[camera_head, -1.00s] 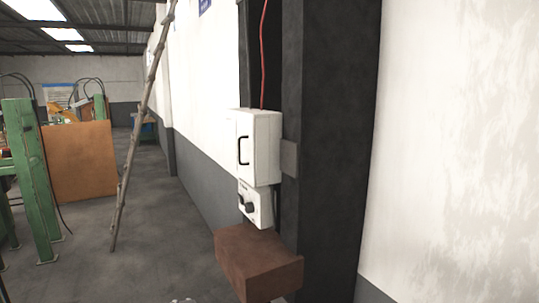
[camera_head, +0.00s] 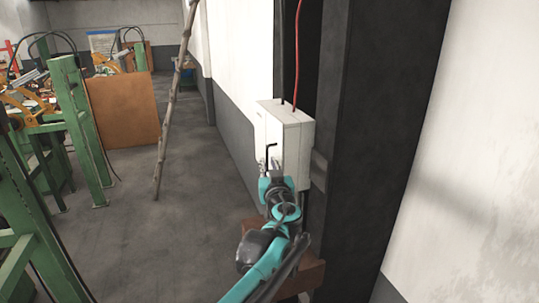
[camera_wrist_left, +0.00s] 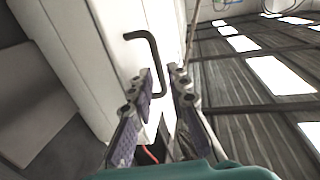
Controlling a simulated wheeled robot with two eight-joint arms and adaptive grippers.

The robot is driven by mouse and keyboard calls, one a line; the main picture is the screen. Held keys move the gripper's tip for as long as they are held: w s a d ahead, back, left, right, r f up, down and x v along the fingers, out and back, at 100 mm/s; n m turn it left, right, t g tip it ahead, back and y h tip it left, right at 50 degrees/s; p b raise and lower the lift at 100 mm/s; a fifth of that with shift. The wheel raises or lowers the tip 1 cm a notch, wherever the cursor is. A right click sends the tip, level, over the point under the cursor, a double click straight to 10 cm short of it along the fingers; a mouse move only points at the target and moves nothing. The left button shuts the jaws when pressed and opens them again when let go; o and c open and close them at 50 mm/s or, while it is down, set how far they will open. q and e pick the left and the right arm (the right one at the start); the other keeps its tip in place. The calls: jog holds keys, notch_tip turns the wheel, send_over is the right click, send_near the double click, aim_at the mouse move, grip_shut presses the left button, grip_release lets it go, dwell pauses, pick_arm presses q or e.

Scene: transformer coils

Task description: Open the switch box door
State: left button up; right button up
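The white switch box (camera_head: 297,140) hangs on the dark column, and its door looks closed. Its black handle (camera_head: 271,153) is on the door and shows large in the left wrist view (camera_wrist_left: 154,52). My left gripper (camera_head: 268,164) is at the door, by the lower part of the handle. In the left wrist view its two fingers (camera_wrist_left: 161,80) are apart, and the handle's bar runs down between them. I cannot tell whether either finger touches it. My arm hides the small knob box below. My right gripper is not in view.
The dark column (camera_head: 355,150) stands right beside the box. A brown block (camera_head: 312,274) is below, partly behind my arm. Green machine frames (camera_head: 85,140) stand at the far left. The floor between is clear.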

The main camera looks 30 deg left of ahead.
aim_at(267, 160)
pick_arm(q)
jog(key=x, duration=0.4)
jog(key=shift+w+f+p, duration=0.15)
jog(key=shift+w+p, duration=0.05)
jog(key=shift+p, duration=0.1)
jog(key=shift+s, duration=0.1)
jog(key=shift+s, duration=0.1)
grip_shut()
